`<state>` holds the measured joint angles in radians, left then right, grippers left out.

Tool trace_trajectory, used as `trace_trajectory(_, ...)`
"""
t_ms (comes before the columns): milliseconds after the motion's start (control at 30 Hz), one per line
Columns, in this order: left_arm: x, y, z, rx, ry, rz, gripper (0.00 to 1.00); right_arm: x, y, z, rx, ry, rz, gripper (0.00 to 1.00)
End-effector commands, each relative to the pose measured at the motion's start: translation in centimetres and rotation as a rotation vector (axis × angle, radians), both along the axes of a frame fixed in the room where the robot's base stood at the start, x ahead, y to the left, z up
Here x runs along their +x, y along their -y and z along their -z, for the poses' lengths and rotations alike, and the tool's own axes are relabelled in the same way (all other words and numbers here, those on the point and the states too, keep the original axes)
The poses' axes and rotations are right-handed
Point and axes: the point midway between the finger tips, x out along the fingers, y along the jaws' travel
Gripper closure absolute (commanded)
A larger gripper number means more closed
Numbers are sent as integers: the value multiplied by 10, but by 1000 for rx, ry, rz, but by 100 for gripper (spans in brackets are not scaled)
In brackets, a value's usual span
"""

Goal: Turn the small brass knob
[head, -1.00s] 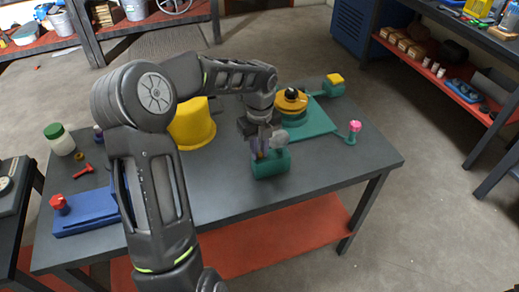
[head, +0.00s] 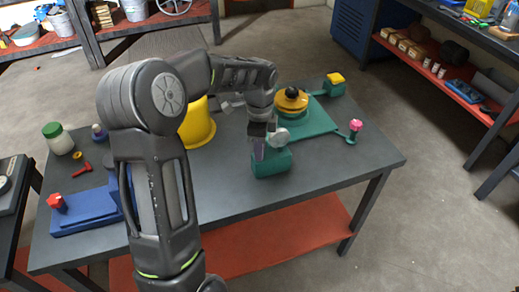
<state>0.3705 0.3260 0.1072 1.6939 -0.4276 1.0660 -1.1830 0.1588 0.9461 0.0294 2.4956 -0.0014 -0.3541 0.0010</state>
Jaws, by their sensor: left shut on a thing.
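My left gripper (head: 264,143) is low over the front of the table, pointing down at the top of a green block (head: 272,165). Its jaws are shut on a small part at the block's top. The small brass knob does not show clearly; the fingers cover that spot. A round grey disc (head: 279,137) shows beside the fingers, and a purple patch (head: 258,151) shows below them. My right gripper is out of view.
Behind the gripper, a yellow wheel with a dark top (head: 291,99) stands on a green plate (head: 318,125). A pink knob (head: 355,126) and a yellow-topped green box (head: 335,84) are near. A yellow bucket (head: 198,127) stands left; a blue fixture (head: 85,212) is front left.

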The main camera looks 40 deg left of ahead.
Motion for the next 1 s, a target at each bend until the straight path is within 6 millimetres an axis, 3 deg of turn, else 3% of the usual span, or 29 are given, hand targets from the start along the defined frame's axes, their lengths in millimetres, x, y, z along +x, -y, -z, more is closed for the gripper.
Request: trace_trajectory(1000, 0, 1, 1, -1, -1, -963, 100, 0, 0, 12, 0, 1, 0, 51)
